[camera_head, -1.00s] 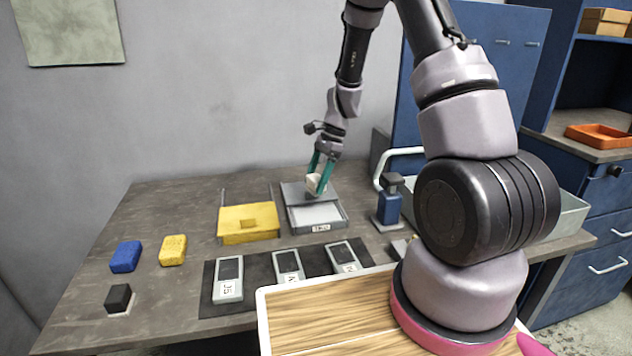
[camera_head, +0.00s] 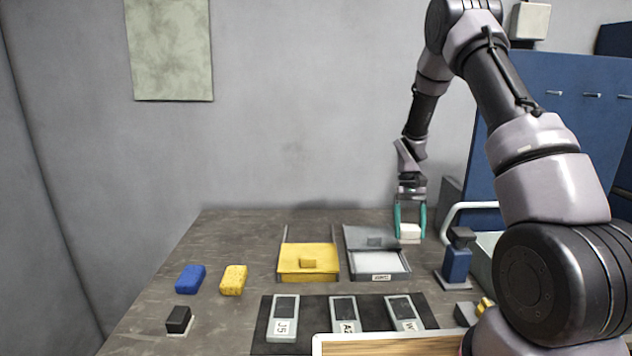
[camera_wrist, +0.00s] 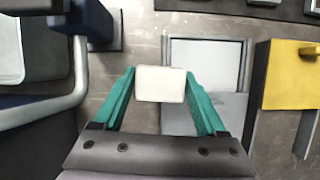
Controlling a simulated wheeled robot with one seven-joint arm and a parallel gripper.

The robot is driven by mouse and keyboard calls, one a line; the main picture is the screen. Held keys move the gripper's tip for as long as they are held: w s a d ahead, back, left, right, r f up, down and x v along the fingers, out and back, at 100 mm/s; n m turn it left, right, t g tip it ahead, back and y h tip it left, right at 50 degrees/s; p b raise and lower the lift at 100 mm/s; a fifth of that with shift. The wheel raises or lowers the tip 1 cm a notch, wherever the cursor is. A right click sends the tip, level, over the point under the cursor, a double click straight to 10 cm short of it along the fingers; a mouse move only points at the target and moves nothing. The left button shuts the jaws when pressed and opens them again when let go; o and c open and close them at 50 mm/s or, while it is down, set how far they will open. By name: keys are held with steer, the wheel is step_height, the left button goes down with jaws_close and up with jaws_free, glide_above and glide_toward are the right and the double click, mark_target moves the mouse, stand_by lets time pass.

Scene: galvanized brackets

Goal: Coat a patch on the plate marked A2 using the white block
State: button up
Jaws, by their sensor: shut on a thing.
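My gripper (camera_head: 410,228) has teal fingers and is shut on the white block (camera_head: 409,231). In the wrist view the block (camera_wrist: 161,84) sits between the two fingertips, held above the table near the right side of the grey tray (camera_head: 392,276). The tray's grey lid stands open behind it, and its label is too small to read surely. The plate marked A2 (camera_head: 345,315) is the middle one of three on a dark mat (camera_head: 312,318). It has a dark upper patch and a white label. Its lower end is partly close to the wooden board's edge.
Plate J5 (camera_head: 284,318) and another plate (camera_head: 405,312) flank A2. A yellow box (camera_head: 308,272) stands left of the tray. Blue (camera_head: 190,279) and yellow (camera_head: 233,280) sponges and a black block (camera_head: 178,319) lie left. A blue dispenser-like object (camera_head: 457,262) stands right. A wooden board (camera_head: 390,346) is in front.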

steer(key=shift+d+n, duration=0.25)
steer(key=shift+n, duration=0.25)
steer(key=a+n+h, duration=0.1)
steer(key=n, duration=0.1)
steer(key=a+n+h, duration=0.1)
steer(key=n, duration=0.1)
steer(key=s+a+n+t, duration=0.1)
steer(key=n, duration=0.1)
steer(key=shift+a+r+n+h, duration=0.2)
steer(key=shift+a+n+h, duration=0.2)
steer(key=a+n+t+h, duration=0.25)
steer(key=a+n, duration=0.25)
steer(key=n, duration=0.4)
steer(key=shift+n+t+y, duration=0.35)
steer(key=shift+n, duration=0.05)
steer(key=shift+s+a+f, duration=0.1)
steer(key=shift+a+f, duration=0.1)
steer(key=shift+f, duration=1.1)
steer(key=shift+s+a+f, duration=0.1)
steer(key=shift+a+f, duration=0.05)
steer(key=shift+f, duration=1.1)
steer(key=shift+s+f, duration=0.15)
steer(key=shift+f, duration=0.25)
step_height(320, 180, up, 7)
steer(key=shift+w, duration=0.2)
steer(key=shift+d+r, duration=0.1)
